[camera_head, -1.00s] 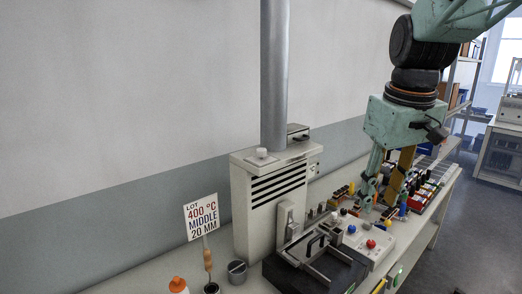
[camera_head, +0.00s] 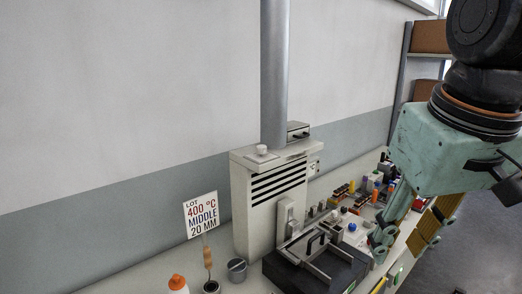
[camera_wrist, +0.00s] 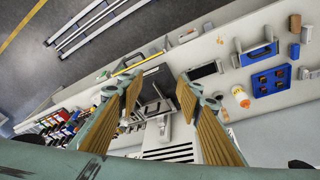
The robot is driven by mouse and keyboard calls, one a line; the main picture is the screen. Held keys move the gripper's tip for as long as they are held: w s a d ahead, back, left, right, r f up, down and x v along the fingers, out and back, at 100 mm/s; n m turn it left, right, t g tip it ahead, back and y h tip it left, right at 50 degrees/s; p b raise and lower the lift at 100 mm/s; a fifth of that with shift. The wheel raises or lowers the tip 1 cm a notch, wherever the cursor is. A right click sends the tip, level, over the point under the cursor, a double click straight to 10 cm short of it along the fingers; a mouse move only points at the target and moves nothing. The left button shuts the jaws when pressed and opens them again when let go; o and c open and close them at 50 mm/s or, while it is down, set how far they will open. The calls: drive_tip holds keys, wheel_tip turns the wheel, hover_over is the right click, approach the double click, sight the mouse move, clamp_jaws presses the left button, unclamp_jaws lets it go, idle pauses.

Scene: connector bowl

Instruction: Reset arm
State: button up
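My gripper (camera_wrist: 158,88) is open in the wrist view, with its two yellow ribbed fingers well apart and nothing held between them. In the head view my gripper (camera_head: 398,232) hangs at the right, in front of the bench, its tips partly hidden. In the wrist view the black fixture (camera_wrist: 152,92) on the bench shows beyond the gap between the fingers, apart from them. The same black fixture (camera_head: 315,275) stands at the front of the bench in the head view.
A vented grey cabinet (camera_head: 268,205) with a tall pipe (camera_head: 274,75) stands behind the fixture. A lot sign (camera_head: 202,216) is at its left.

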drive_tip(key=s+a+f+m, duration=0.1)
drive_tip(key=s+f, duration=0.2)
drive_tip(key=s, duration=0.7)
drive_tip(key=shift+s+a+f+t+b, duration=0.2)
drive_tip(key=shift+s+a+t+b, duration=0.1)
drive_tip(key=shift+s, duration=0.05)
drive_tip(key=shift+w+r, duration=0.1)
drive_tip(key=shift+r, duration=0.05)
idle(1.2)
